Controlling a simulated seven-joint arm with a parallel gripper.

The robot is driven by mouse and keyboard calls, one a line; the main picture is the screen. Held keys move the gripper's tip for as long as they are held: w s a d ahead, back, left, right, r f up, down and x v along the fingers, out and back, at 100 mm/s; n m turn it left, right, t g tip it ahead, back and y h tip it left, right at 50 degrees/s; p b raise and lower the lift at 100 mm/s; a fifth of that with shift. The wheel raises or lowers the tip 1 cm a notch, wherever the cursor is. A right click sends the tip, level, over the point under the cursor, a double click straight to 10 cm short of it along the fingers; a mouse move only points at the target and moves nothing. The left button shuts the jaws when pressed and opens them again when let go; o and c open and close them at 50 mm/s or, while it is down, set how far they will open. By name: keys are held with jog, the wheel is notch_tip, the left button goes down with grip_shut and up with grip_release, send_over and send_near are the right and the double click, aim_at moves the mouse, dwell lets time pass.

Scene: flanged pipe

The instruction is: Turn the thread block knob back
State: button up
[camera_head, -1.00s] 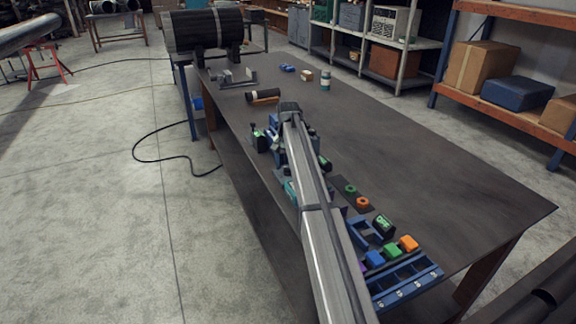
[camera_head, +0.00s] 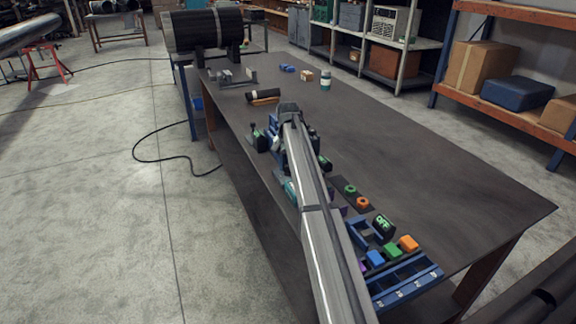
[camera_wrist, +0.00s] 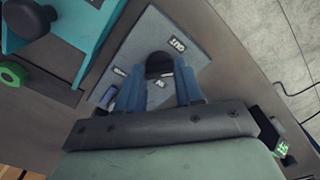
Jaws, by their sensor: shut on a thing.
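In the head view my arm and wrist hide the knob and most of the plate, and my gripper is over the table's left edge.
A teal block (camera_wrist: 60,35) with a dark knob (camera_wrist: 28,18) and a green ring (camera_wrist: 12,74) lie close by. A green-lettered dark block (camera_head: 384,226), an orange block (camera_head: 409,243) and a blue rack (camera_head: 432,277) are at the table's near end. The table's right side (camera_head: 430,170) is clear.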

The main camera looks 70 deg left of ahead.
jog(key=shift+n, duration=0.3)
jog(key=n, duration=0.3)
jog(key=shift+n, duration=2.1)
jog(key=o, duration=1)
jog(key=shift+o, duration=0.2)
notch_tip(320, 180, up, 14)
jog(key=shift+f, duration=0.1)
